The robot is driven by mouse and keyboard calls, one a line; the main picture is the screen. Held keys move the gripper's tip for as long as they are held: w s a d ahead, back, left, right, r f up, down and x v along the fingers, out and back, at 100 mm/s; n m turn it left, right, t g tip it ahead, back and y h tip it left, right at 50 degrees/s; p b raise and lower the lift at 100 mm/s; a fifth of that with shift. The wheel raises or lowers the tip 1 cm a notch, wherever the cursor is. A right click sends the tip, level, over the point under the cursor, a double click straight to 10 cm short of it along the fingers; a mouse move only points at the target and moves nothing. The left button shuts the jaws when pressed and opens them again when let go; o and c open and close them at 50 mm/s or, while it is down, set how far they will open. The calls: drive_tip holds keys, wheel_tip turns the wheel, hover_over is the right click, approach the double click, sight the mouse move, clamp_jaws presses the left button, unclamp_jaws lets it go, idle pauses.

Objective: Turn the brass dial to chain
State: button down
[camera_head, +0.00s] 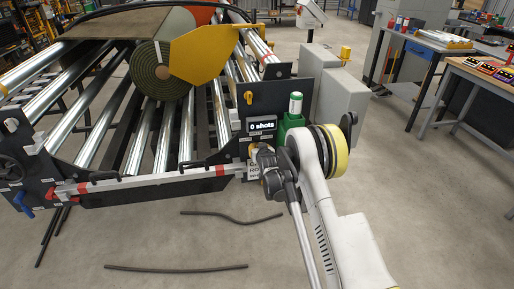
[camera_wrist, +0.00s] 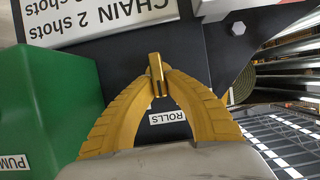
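The brass dial (camera_wrist: 158,76) is a small bar-shaped knob on a dark panel in the wrist view. The two yellow fingers of my gripper (camera_wrist: 159,80) close in from both sides, and their tips appear to press on it. A "ROLLS" label (camera_wrist: 168,117) shows inverted between the fingers. A white plate (camera_wrist: 95,22) reading "CHAIN 2 shots" lies at the top left, also inverted. In the head view my arm's end is against the dark panel (camera_head: 240,100) below a display (camera_head: 262,125) reading "0 shots". My arm mostly hides the dial there.
A green pump housing (camera_wrist: 55,100) stands close to the fingers at left; in the head view it is right of the display (camera_head: 291,122). A roller frame with a turf roll (camera_head: 160,72) stands at left. Two dark rods (camera_head: 175,268) lie on open floor.

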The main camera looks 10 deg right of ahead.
idle(0.3)
drive_tip(key=shift+a+f+n+t+h, duration=0.15)
drive_tip(key=shift+n+h, duration=0.5)
drive_tip(key=shift+n, duration=0.4)
drive_tip(key=shift+a+n+t+h, duration=0.1)
drive_tip(key=shift+a+n+h, duration=0.1)
drive_tip(key=shift+n+h, duration=0.65)
drive_tip(key=shift+a+f+n+t+h, duration=0.15)
drive_tip(key=shift+n+h, duration=0.35)
drive_tip(key=shift+n, duration=0.7)
drive_tip(key=shift+r, duration=0.1)
drive_tip(key=c, duration=1.4)
unclamp_jaws()
